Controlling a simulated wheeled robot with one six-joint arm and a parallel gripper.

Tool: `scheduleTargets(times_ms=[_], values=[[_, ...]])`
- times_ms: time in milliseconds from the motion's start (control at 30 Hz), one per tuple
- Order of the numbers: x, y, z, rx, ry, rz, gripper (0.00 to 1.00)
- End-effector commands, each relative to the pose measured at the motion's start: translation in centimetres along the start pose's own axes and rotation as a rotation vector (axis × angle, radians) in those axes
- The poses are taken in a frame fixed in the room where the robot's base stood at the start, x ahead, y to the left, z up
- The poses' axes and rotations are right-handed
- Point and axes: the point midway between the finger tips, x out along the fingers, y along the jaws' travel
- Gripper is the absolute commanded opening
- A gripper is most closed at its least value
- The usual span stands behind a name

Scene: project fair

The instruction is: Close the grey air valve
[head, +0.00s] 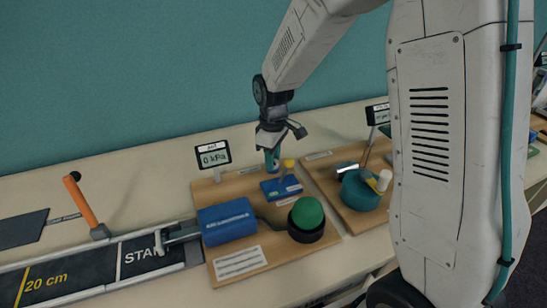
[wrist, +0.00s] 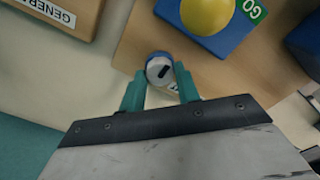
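A small round knob, grey on top with a black bar mark and a bluish side, shows in the wrist view (wrist: 159,66); I take it for the grey air valve. It stands on a wooden board (wrist: 135,50) near its edge. In the head view I cannot make it out behind my gripper (head: 271,163). My gripper's teal fingers are apart in the wrist view (wrist: 160,86), with the knob in line with the gap between their tips. Whether they touch it I cannot tell. A display (head: 213,157) reads 0 kPa.
Close to the fingers is a blue box (head: 270,191) with a yellow knob (head: 289,163). A green dome button (head: 307,212) and a blue block (head: 228,222) sit nearer. A second board with a teal round device (head: 358,192) is at right, an orange-handled lever (head: 82,205) at left.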

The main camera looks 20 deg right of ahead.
Motion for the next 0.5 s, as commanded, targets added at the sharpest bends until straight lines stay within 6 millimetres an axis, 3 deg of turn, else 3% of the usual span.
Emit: scheduleTargets(times_ms=[67, 367, 500], values=[[-0.1, 0.0, -0.1, 0.000, 0.002, 0.001, 0.52], [-0.2, 0.0, 0.0, -0.001, 0.000, 0.000, 0.52], [-1.7, 0.1, -0.1, -0.001, 0.003, 0.002, 0.52]])
